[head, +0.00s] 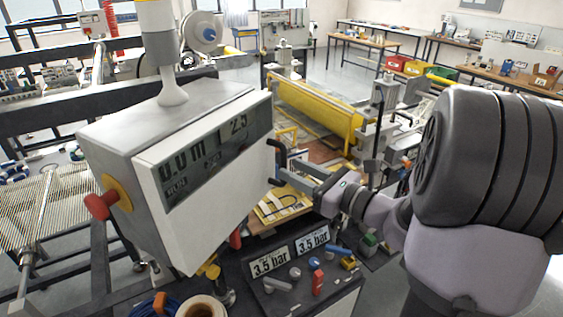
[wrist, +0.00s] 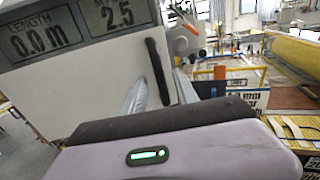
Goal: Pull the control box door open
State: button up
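The grey control box (head: 115,150) hangs from a column at the left of the head view. Its white door (head: 215,190) bears a display reading 0.0 m and 2.5, and looks closed against the box. The door also fills the upper left of the wrist view (wrist: 90,80). A black bar handle (wrist: 158,70) stands upright near the door's right edge. My gripper (head: 284,166) is at the handle. In the wrist view its fingers (wrist: 160,93) show apart, one on each side of the handle's lower part. Contact with the handle cannot be made out.
A red knob on a yellow plate (head: 103,205) sits on the box's left side. Below the box is a dark panel with 3.5 bar displays (head: 270,262) and several knobs. A yellow roller (head: 315,108) lies behind my gripper.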

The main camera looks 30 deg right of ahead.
aim_at(284, 165)
jog(key=shift+x, duration=1.95)
jog(key=shift+c, duration=0.3)
grip_shut()
